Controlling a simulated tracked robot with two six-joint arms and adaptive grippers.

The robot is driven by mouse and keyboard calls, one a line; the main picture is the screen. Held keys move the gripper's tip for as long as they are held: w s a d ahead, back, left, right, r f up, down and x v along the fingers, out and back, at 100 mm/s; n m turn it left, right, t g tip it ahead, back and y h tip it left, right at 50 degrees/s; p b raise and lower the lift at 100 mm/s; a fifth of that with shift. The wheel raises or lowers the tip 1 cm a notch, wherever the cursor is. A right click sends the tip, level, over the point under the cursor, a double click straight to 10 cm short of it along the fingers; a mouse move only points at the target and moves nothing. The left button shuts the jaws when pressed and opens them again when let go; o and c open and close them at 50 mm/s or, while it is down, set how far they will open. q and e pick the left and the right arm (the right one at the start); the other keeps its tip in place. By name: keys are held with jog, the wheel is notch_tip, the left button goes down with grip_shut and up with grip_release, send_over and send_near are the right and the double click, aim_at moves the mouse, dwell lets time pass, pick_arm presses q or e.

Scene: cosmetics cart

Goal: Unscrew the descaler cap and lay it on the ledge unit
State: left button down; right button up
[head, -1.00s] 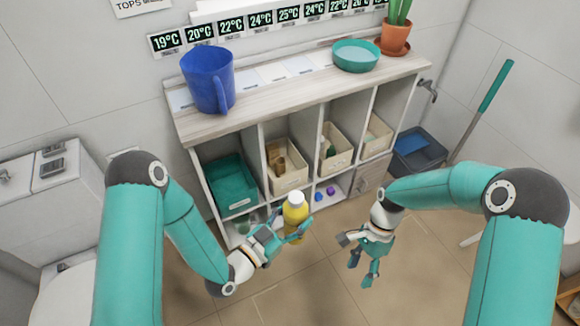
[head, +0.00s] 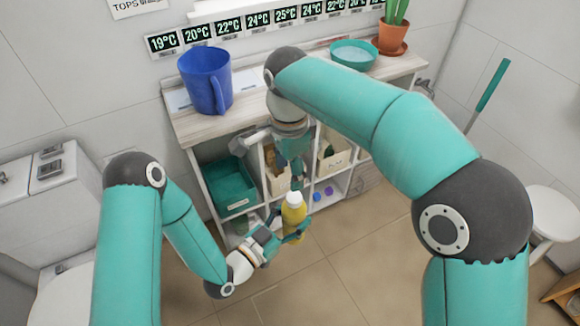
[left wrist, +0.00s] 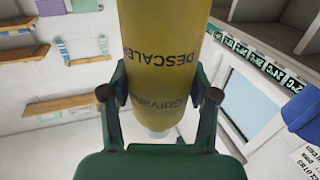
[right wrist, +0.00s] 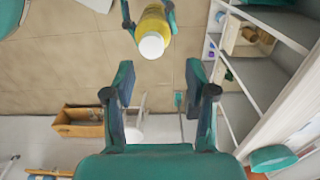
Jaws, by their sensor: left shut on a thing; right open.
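The yellow descaler bottle (head: 292,222) with its white cap (head: 294,198) stands upright in my left gripper (head: 285,234), in front of the shelf unit. In the left wrist view the fingers close on both sides of the bottle body (left wrist: 165,60), where the label reads DESCALER. My right gripper (head: 297,178) is above the bottle, open and empty. In the right wrist view the white cap (right wrist: 152,45) is on the bottle, ahead of the open right fingers (right wrist: 160,95) and apart from them. The ledge unit (head: 215,126) has a pale wooden top behind the bottle.
A blue jug (head: 206,82) and a teal bowl (head: 353,54) stand on the ledge unit, with a potted cactus (head: 392,38) at its right end. A green bin (head: 228,185) and beige bins sit in its compartments. My right arm hides part of the top.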

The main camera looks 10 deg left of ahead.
aim_at(290, 194)
notch_tip(290, 194, down, 8)
jog(key=shift+r, duration=0.15)
dwell(0.3)
jog(key=shift+o, duration=0.4)
grip_shut()
